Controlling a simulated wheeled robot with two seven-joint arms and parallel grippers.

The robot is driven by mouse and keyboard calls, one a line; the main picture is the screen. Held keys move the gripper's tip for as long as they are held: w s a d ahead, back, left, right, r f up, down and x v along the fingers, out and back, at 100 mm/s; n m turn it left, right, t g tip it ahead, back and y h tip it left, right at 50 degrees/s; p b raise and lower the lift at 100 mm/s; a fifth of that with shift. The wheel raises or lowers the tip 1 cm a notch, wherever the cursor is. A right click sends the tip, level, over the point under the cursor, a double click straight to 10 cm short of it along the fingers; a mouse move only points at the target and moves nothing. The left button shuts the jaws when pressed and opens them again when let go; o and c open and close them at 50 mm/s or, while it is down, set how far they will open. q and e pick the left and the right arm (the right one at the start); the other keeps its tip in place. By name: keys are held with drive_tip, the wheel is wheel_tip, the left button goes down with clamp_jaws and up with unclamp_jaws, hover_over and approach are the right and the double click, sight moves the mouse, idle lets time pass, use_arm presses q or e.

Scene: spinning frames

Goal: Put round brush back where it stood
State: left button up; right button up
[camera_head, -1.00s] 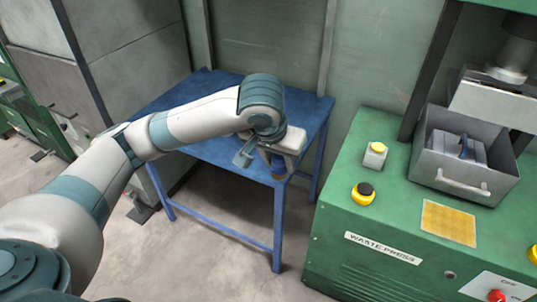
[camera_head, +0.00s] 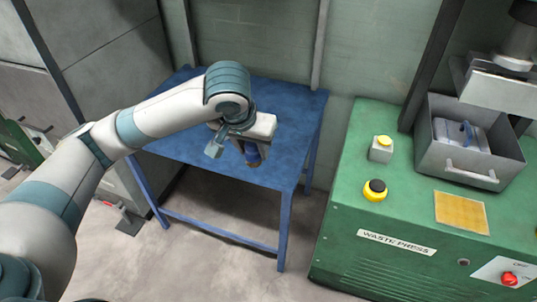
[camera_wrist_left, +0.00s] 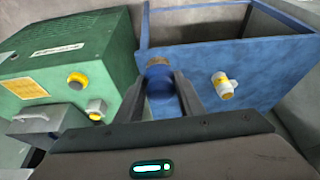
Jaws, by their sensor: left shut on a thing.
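My left gripper (camera_head: 252,150) is shut on the round brush (camera_head: 253,156), which has a blue body and a brownish end. They appear over the front right part of the blue table (camera_head: 290,108) in the head view. In the left wrist view the brush (camera_wrist_left: 159,84) sits between the two fingers of the gripper (camera_wrist_left: 172,92). The gap between brush and tabletop cannot be judged. My right gripper is not in view.
A white and yellow item (camera_wrist_left: 224,86) lies on the table in the left wrist view; my arm may hide it in the head view. The green waste press (camera_head: 345,215), with buttons and a grey drawer (camera_head: 440,160), stands right of the table. A grey cabinet (camera_head: 100,60) stands left.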

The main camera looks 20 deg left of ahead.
use_arm(q)
drive_tip(key=shift+d, duration=0.1)
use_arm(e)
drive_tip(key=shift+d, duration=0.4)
use_arm(q)
drive_tip(key=shift+w, duration=0.1)
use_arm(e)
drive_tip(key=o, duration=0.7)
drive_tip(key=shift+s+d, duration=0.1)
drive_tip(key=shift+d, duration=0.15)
use_arm(q)
drive_tip(key=w+d+f, duration=0.4)
drive_tip(key=w, duration=0.6)
drive_tip(key=w+d+f, duration=0.5)
drive_tip(key=w, duration=0.5)
drive_tip(key=shift+w+d+f+b, duration=0.25)
drive_tip(key=shift+w+b, duration=0.1)
drive_tip(key=shift+b, duration=0.1)
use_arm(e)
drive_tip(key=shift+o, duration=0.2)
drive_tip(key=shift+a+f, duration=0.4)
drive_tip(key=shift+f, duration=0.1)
